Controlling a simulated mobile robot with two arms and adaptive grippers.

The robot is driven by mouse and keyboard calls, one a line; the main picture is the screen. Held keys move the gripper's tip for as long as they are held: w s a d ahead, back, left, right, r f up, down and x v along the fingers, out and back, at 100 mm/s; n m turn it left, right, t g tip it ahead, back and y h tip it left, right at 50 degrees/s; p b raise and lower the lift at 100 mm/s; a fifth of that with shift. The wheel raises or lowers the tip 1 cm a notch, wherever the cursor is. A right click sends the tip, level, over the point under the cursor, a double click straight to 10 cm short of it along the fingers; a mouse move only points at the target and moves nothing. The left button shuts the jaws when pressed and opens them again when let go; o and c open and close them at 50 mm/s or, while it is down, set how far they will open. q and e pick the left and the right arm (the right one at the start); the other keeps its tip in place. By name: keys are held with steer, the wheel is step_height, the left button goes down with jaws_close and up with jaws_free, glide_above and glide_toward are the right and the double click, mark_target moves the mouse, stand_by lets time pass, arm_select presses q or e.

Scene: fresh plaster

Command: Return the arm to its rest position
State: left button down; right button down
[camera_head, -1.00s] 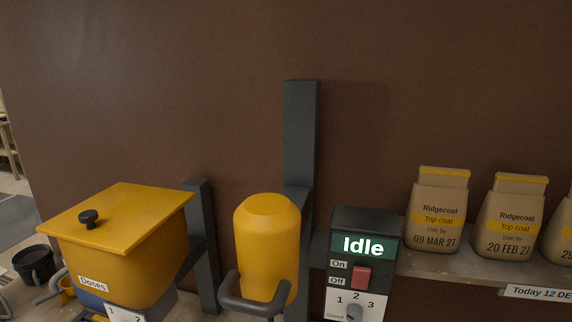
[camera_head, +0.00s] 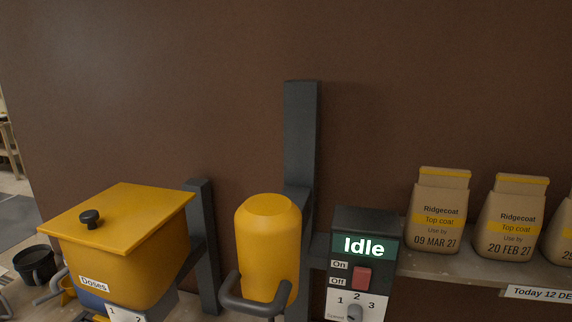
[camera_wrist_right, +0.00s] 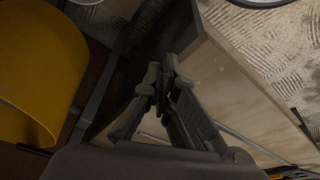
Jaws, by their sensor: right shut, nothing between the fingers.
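My right gripper (camera_wrist_right: 158,85) shows in the right wrist view. Its dark fingers are shut with nothing between them. It hangs in front of a wooden panel (camera_wrist_right: 245,90) with a dark edge, and a yellow rounded body (camera_wrist_right: 40,65) is to its left. No part of either arm shows in the head view, and my left gripper is in neither view.
The head view shows a yellow lidded box (camera_head: 125,240) labelled Doses, a yellow cylinder (camera_head: 268,245) with a dark handle (camera_head: 255,308), and a control box (camera_head: 362,222) reading Idle. Ridgecoat bags (camera_head: 437,212) stand on a shelf (camera_head: 460,268). Patterned floor (camera_wrist_right: 265,40) shows in the wrist view.

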steer(key=s+d+f+g, duration=0.1)
steer(key=s+f, duration=0.8)
steer(key=f, duration=0.4)
steer(key=s+d+f, duration=0.2)
steer(key=s+f, duration=0.8)
steer(key=f, duration=0.4)
steer(key=shift+s+d+g, duration=0.2)
steer(key=shift+s+g, duration=0.1)
steer(key=shift+g, duration=0.1)
